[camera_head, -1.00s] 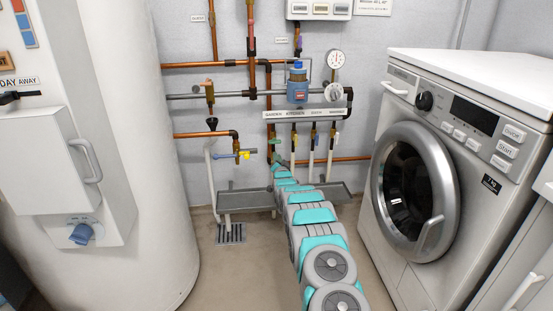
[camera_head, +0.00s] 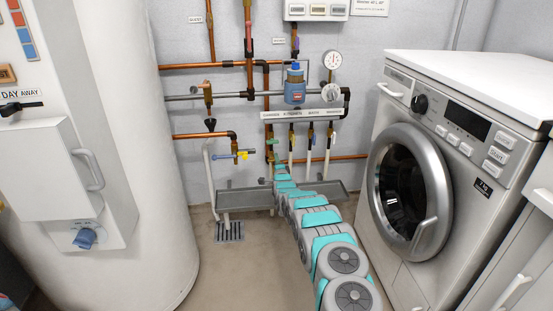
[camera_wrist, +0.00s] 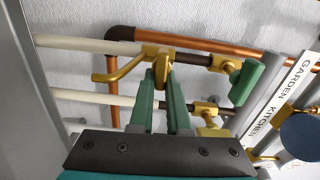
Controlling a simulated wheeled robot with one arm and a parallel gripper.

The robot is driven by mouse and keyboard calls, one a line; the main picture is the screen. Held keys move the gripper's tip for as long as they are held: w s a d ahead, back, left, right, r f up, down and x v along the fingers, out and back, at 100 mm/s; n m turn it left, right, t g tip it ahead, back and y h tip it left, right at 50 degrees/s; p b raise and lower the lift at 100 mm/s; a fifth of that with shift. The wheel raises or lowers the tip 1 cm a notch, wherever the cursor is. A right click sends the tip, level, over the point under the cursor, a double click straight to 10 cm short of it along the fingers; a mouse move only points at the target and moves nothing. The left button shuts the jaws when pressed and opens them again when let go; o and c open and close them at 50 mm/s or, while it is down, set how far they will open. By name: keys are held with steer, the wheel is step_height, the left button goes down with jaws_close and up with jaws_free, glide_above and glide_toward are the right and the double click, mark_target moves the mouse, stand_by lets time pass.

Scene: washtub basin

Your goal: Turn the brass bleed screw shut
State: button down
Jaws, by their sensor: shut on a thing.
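The brass bleed screw (camera_wrist: 161,65) sits on a brass fitting with a curved brass spout (camera_wrist: 120,70), on a pale pipe in the wrist view. My gripper (camera_wrist: 160,77) has two green fingers, closed together at their tips around the screw. The fingertips hide part of the screw, so its turn angle cannot be read. A green lever (camera_wrist: 245,82) is on the same pipe line, right of the fingers and apart from them. In the head view my arm reaches to the pipes under the label strip (camera_head: 302,113); the fingers are too small to make out there.
A copper pipe (camera_wrist: 118,75) bends behind the fitting. A second brass valve (camera_wrist: 205,113) is close to the right finger. In the head view a washing machine (camera_head: 440,170) stands right and a white cylinder (camera_head: 150,200) left. A grey trough (camera_head: 240,200) lies below the pipes.

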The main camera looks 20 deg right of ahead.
steer(key=shift+d+m, duration=0.1)
steer(key=shift+m, duration=0.3)
steer(key=c, duration=0.9)
jaws_free()
steer(key=shift+s+f, duration=0.1)
steer(key=shift+v, duration=3.8)
